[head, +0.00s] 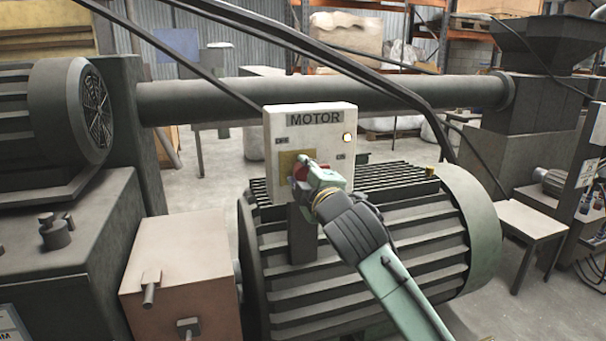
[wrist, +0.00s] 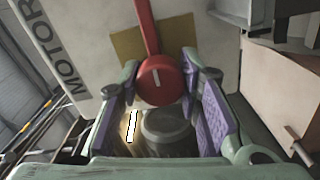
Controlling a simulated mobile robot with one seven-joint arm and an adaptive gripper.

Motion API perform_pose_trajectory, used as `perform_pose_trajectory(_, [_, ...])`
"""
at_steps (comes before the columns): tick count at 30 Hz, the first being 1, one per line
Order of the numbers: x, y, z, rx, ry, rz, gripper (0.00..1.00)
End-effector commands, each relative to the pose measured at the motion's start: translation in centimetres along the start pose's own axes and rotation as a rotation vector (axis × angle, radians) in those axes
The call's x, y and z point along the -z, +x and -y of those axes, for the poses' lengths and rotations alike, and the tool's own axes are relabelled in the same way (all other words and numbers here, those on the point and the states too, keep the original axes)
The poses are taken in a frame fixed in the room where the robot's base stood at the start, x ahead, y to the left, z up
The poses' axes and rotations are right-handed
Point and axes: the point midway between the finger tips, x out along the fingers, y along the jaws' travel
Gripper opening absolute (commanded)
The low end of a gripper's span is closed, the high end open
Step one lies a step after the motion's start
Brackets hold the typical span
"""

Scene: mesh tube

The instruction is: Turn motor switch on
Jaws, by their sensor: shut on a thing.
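The white MOTOR box (head: 330,116) stands upright on a post, with OFF marked on its left and ON on its right. A red rotary switch (wrist: 162,82) sits on a yellow plate (head: 285,163). In the wrist view, its long handle points up the picture, in the direction the MOTOR lettering reads. My gripper (head: 308,170) is at the box front and hides most of the switch in the head view. In the wrist view, my gripper (wrist: 161,75) has its purple-padded fingers on both sides of the red knob, shut on it.
The ribbed motor housing (head: 400,235) lies below and behind my gripper. Black cables (head: 395,85) arch close above the box. A pinkish box (head: 180,270) with knobs stands at the lower left.

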Motion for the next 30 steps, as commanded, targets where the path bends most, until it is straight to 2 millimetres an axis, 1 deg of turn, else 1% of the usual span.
perform_pose_trajectory(5, [0.0, 0.0, 0.0, 0.000, 0.001, 0.000, 0.04])
perform_pose_trajectory(6, [0.0, 0.0, 0.0, 0.000, 0.001, 0.000, 0.32])
perform_pose_trajectory(15, [0.0, 0.0, 0.0, 0.000, 0.000, 0.000, 0.52])
perform_pose_trajectory(25, [0.0, -0.2, 0.0, -0.001, 0.000, 0.000, 0.53])
perform_pose_trajectory(28, [0.0, -1.0, 0.0, -0.001, 0.001, 0.000, 0.53])
perform_pose_trajectory(30, [-0.1, -2.2, -0.1, -0.002, 0.001, 0.000, 0.53])
